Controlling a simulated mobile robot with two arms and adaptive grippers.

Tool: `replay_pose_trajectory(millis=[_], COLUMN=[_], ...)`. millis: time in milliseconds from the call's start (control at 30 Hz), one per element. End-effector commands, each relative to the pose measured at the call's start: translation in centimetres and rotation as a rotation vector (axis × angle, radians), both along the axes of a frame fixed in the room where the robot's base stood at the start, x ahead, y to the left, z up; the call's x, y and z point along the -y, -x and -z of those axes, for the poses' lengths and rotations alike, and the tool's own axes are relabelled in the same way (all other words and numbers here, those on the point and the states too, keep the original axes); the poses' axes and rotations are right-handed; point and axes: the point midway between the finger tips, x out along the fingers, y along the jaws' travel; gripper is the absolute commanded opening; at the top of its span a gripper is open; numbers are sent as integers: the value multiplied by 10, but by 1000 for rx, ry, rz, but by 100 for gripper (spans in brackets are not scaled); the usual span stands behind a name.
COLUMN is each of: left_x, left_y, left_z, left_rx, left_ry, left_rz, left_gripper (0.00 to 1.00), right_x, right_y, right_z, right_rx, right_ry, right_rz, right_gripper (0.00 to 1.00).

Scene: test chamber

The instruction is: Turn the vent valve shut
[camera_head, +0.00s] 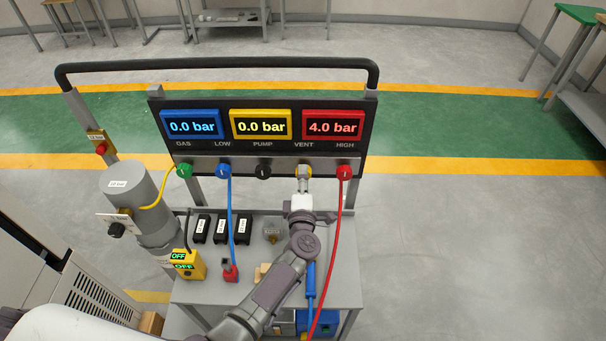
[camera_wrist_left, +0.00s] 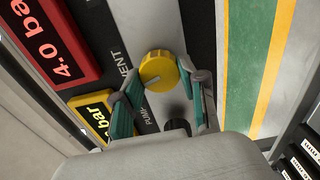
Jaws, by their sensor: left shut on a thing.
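The vent valve is a yellow knob (camera_head: 306,169) under the VENT label on the dark panel. In the left wrist view the yellow knob (camera_wrist_left: 158,68) is large, with a grey mark on its face. My left gripper (camera_head: 303,186) reaches up to it from below, and its fingers (camera_wrist_left: 164,88) are shut on the knob, one on each side. The fingers hide part of the knob's sides. My right gripper is in neither view.
Green (camera_head: 184,170), blue (camera_head: 223,170), black (camera_head: 263,171) and red (camera_head: 344,172) knobs share the row. Blue and red hoses hang nearby. Displays above read 0.0, 0.0 and 4.0 bar (camera_head: 333,127).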

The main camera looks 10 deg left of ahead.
Motion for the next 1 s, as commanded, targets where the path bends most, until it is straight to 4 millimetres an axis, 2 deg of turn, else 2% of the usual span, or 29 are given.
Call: replay_pose_trajectory(millis=[400, 1000], left_x=[1, 1], left_y=[1, 1], left_z=[1, 2], left_rx=[-54, -66], left_ry=[-243, -305], left_rz=[3, 3], left_gripper=[7, 7], right_x=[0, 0], right_y=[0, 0], right_z=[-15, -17], right_rx=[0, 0], right_ry=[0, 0], right_rz=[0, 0], right_gripper=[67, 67])
